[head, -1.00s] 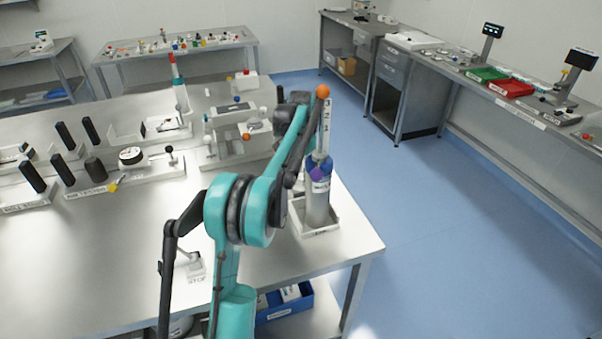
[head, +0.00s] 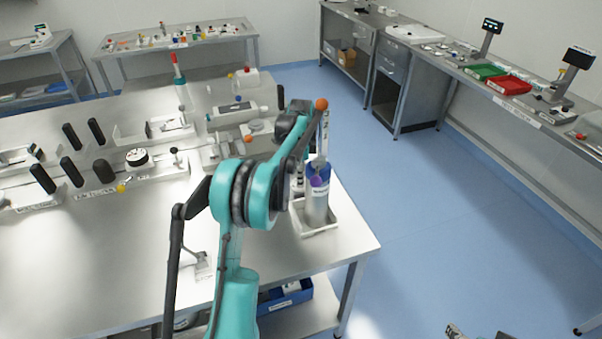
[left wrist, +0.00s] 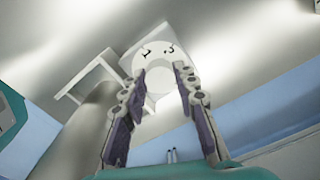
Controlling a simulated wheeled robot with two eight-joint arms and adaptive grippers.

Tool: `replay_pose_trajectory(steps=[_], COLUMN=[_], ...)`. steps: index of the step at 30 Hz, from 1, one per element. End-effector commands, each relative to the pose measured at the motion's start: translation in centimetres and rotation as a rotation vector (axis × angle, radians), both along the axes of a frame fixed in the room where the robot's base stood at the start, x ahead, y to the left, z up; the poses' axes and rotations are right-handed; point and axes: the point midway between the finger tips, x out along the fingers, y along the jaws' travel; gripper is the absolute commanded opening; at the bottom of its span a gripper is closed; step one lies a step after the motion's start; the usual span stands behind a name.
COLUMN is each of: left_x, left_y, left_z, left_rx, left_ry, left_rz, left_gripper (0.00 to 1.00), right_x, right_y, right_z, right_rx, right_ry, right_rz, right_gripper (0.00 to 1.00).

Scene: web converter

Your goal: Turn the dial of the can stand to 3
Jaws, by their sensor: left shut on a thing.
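The can stand, with a grey-and-blue can (head: 316,209) upright in a shallow pale tray (head: 335,222), is at the right end of the steel table. In the left wrist view, a pale rounded dial (left wrist: 157,78) bears dark marks; one looks like a 3. My left gripper (left wrist: 162,84) is shut on the dial, one purple-padded finger on each side. In the head view my left gripper (head: 299,182) is beside the can, mostly hidden by my teal arm. A part at the bottom edge appears to be my right gripper (head: 480,333), largely cut off.
An orange ball (head: 321,104) tops a part by the can. White fixtures (head: 225,112) and black posts (head: 70,135) stand on the table behind and left. A blue bin (head: 285,297) is on the shelf below. The floor to the right is clear.

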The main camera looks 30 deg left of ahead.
Motion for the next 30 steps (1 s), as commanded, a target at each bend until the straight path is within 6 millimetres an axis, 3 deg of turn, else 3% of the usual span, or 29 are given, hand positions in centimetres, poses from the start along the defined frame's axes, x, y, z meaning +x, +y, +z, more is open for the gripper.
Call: replay_pose_trajectory(steps=[30], left_x=[0.0], left_y=[0.0], left_z=[0.0], left_rx=[0.0], left_ry=[0.001], left_rz=[-0.915], left_gripper=[0.0], right_x=[0.0], right_y=[0.0], right_z=[3.2], right_rx=[0.0], right_ry=[0.0], right_rz=[0.0], right_gripper=[0.8])
